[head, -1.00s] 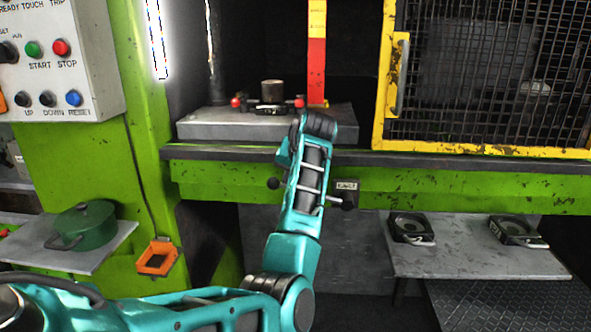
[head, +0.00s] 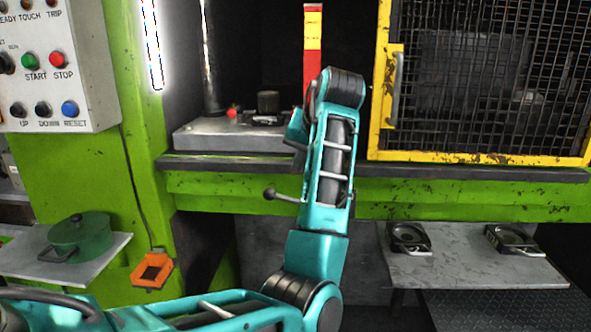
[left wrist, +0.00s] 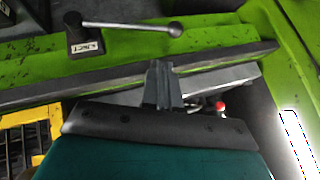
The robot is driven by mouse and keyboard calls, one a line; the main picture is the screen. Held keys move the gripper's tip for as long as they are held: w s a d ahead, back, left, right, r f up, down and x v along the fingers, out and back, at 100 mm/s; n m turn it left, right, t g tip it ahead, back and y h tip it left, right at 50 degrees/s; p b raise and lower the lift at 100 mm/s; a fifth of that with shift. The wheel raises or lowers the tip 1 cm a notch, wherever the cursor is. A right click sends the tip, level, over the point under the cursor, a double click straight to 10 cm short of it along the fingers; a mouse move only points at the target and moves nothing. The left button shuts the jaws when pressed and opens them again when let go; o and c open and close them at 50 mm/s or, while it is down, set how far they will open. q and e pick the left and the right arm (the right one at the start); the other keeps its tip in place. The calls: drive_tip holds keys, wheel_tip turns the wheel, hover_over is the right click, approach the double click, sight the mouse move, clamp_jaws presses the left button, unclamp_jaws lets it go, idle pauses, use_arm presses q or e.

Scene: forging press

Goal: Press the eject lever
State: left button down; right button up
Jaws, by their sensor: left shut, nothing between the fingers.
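The eject lever (head: 285,196) shows in the head view as a thin rod with a dark round knob on the front of the green beam, left of my left forearm. My arm hides its label and mount there. In the left wrist view the lever's rod (left wrist: 130,25), knob and labelled dark block show whole, near the top. My left gripper (left wrist: 162,72) is shut and empty, its fingertips over the dark ledge, apart from the lever. In the head view my own wrist hides the fingertips. My right gripper is not in view.
A dark ledge (head: 470,169) runs above the green beam. A grey die block (head: 225,136) with a red knob sits behind it. A yellow mesh guard (head: 480,80) stands at right. The button panel (head: 55,60) is at left. A green pot (head: 83,235) stands on a low shelf.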

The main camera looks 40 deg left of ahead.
use_arm(q)
drive_tip(key=shift+d+r, duration=0.15)
drive_tip(key=shift+r, duration=0.05)
drive_tip(key=w+r+t, duration=0.4)
drive_tip(key=r, duration=0.3)
drive_tip(key=s+a+f+g+h, duration=0.1)
drive_tip(key=s+a+f+g, duration=0.1)
drive_tip(key=f, duration=0.7)
drive_tip(key=shift+s+g, duration=0.7)
drive_tip(key=shift+w+d, duration=0.1)
